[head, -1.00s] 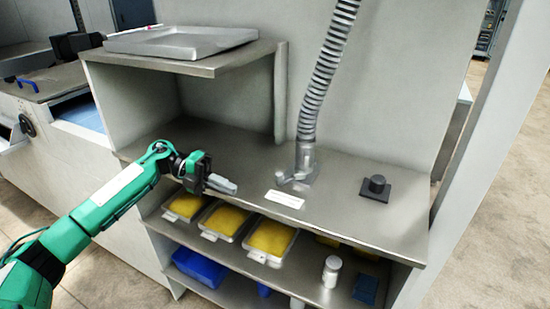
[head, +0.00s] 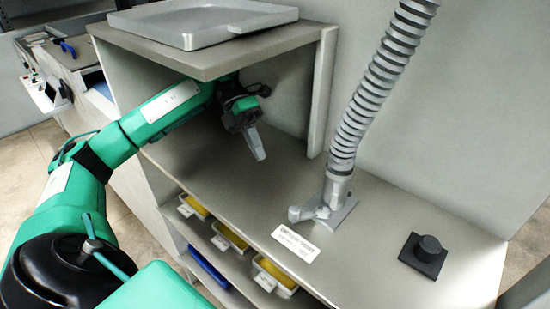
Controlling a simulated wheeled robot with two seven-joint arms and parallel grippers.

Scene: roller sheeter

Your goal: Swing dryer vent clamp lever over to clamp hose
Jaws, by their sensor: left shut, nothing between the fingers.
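The grey ribbed hose (head: 372,95) comes down from the top right to the worktop. Its lower end sits in a grey collar (head: 338,188) on a base fitting. The clamp lever (head: 305,212) appears as a short grey arm with a rounded end, pointing left from the collar's base. My left gripper (head: 260,155) is shut and empty, pointing down over the worktop under the raised shelf, left of the lever and apart from it. My right gripper is out of view.
A white label (head: 295,243) lies in front of the clamp. A black square base with a round knob (head: 425,252) stands to the right. The raised shelf (head: 215,60) holds a metal tray (head: 200,22). Yellow-filled trays (head: 232,237) sit on the shelf below.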

